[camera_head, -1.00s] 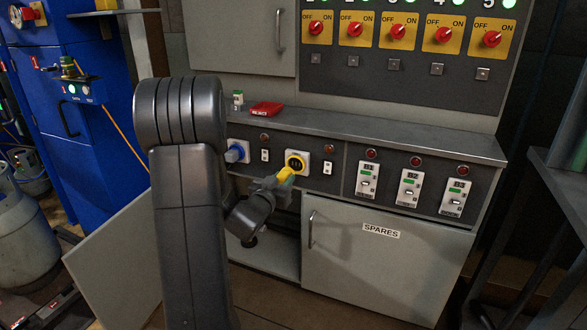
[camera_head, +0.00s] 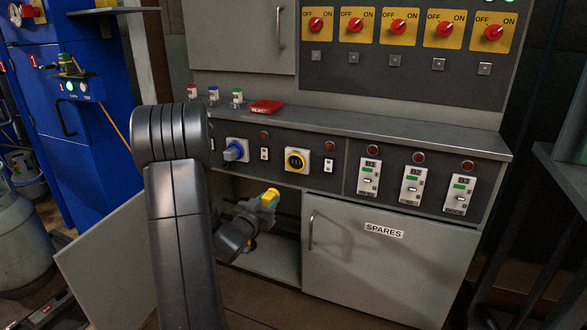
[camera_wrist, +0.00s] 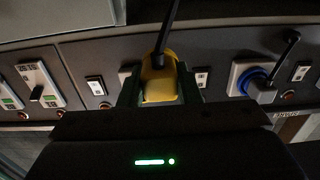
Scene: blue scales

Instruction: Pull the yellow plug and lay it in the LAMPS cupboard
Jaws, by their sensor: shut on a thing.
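The yellow plug (camera_head: 270,195) is in my gripper (camera_head: 262,205), which is shut on it. In the wrist view the plug (camera_wrist: 160,80) sits between the two fingers with a dark cable running up from it. My gripper is below and left of that socket, in front of an open cupboard (camera_head: 270,262) in the lower cabinet. This cupboard's door (camera_head: 105,262) stands open to the left. No LAMPS label is visible; my arm hides part of the cabinet front.
A blue plug (camera_head: 236,151) is in the socket to the left. The closed SPARES cupboard (camera_head: 390,265) is right of the open one. A red REJECT block (camera_head: 266,107) and several small labelled items lie on the ledge (camera_head: 400,130). Gas cylinders (camera_head: 25,235) stand at far left.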

